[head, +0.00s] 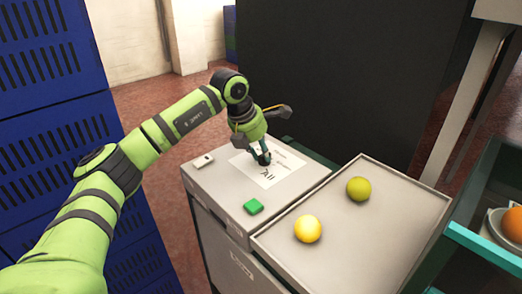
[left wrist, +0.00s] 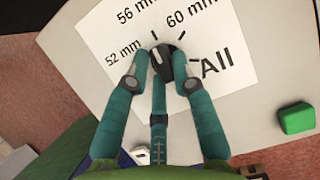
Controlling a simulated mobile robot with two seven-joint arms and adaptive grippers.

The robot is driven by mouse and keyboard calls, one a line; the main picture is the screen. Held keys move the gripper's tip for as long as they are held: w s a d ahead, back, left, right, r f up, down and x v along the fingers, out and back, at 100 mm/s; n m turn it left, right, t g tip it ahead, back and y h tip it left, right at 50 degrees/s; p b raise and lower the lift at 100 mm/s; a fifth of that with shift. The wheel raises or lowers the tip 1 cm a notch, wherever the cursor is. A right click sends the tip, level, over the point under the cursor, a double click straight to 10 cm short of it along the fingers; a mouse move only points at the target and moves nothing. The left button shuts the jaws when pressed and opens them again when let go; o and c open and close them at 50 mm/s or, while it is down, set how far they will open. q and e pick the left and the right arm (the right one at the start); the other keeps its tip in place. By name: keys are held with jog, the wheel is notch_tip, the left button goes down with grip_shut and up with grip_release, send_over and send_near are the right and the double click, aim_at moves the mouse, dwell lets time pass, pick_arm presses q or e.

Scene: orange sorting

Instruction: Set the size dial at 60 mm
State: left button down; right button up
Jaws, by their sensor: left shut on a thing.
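The size dial is a dark knob (left wrist: 170,63) on a white sheet (left wrist: 112,75) printed with 52 mm, 56 mm, 60 mm and All, with short tick marks around the knob. A pale mark on the knob's upper left side points up and left, toward the 52 mm and 56 mm side rather than 60 mm; its exact tick is hard to tell. My left gripper (left wrist: 160,78) is shut on the knob, with its teal fingers around it. In the head view the left gripper (head: 262,157) points down onto the sheet (head: 270,178) and mostly hides the knob. My right gripper is not in view.
A green button (head: 253,206) and a small white switch (head: 203,161) sit on the grey cabinet top. A tray (head: 345,235) beside it holds a yellow fruit (head: 308,229) and a green one (head: 358,189). An orange (head: 513,224) lies at the right edge. Blue crates (head: 50,60) stand left.

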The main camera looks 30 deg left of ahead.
pick_arm(q)
jog(key=m, duration=0.2)
jog(key=m+g+h+p, duration=0.1)
jog(key=m, duration=0.1)
jog(key=m+h+p, duration=0.1)
jog(key=m, duration=0.1)
jog(key=shift+w+r+g, duration=0.2)
jog(key=shift+w+g, duration=0.1)
jog(key=shift+w, duration=0.05)
jog(key=shift+w+f+m+g+h+p, duration=0.15)
jog(key=shift+m+g+p, duration=0.25)
jog(key=shift+m, duration=0.8)
jog(key=shift+s+m+g+h+p, duration=0.15)
jog(key=shift+m+g+p, duration=0.25)
jog(key=shift+m, duration=0.8)
jog(key=shift+w, duration=0.1)
jog(key=c, duration=1)
grip_release()
jog(key=shift+d, duration=0.1)
jog(key=shift+c, duration=0.2)
jog(key=w+v, duration=0.1)
jog(key=v, duration=1)
jog(key=shift+s+r, duration=0.4)
jog(key=shift+s, duration=0.05)
